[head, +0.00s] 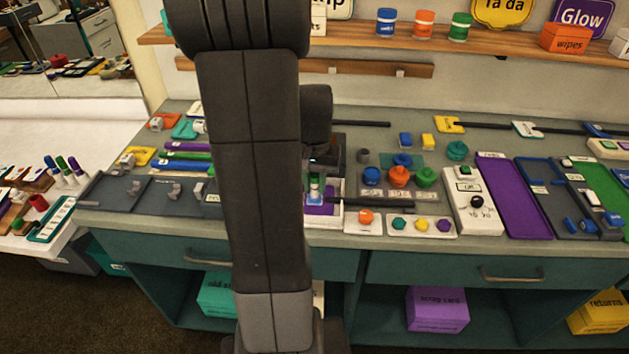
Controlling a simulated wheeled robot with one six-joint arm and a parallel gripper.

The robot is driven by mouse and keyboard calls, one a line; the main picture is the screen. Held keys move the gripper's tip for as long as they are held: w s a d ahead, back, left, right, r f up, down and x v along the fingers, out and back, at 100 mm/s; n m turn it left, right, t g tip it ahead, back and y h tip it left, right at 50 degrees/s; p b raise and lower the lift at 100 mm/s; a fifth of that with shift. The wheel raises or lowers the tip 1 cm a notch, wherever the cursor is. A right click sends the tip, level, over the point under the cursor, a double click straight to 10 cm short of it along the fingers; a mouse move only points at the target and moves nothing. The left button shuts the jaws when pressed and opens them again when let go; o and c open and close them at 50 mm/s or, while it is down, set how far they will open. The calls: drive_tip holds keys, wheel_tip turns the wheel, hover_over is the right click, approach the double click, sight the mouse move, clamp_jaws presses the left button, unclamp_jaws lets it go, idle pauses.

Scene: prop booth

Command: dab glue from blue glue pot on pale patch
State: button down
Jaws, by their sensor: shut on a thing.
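A blue pot (372,176) stands in a row with an orange pot (399,176) and a green pot (425,177), right of my arm at the middle of the counter. I take it to be the blue glue pot. My gripper (316,178) is low over a white-rimmed purple panel (337,214), left of the pots, and is partly hidden by my arm. It is shut on a small upright thing with green and white parts (315,190). Its lower end looks pale blue, and I cannot tell whether it touches the panel. I cannot make out the pale patch with certainty.
Close right of the panel are a white block with an orange knob (365,217) and a white strip with coloured knobs (421,224). A white box with a black knob (474,205) and a purple board (513,197) lie further right. A wooden shelf (470,52) runs behind.

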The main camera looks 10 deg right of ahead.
drive_tip(key=shift+s+a, duration=0.1)
drive_tip(key=shift+s, duration=0.15)
drive_tip(key=shift+w, duration=0.15)
drive_tip(key=shift+w+d, duration=0.2)
drive_tip(key=shift+w, duration=0.2)
drive_tip(key=shift+s, duration=0.1)
drive_tip(key=shift+s+a, duration=0.15)
drive_tip(key=shift+s, duration=0.25)
drive_tip(key=shift+w, duration=0.15)
drive_tip(key=shift+w+p, duration=0.3)
drive_tip(key=shift+w, duration=0.1)
drive_tip(key=shift+s, duration=0.25)
drive_tip(key=shift+s, duration=0.3)
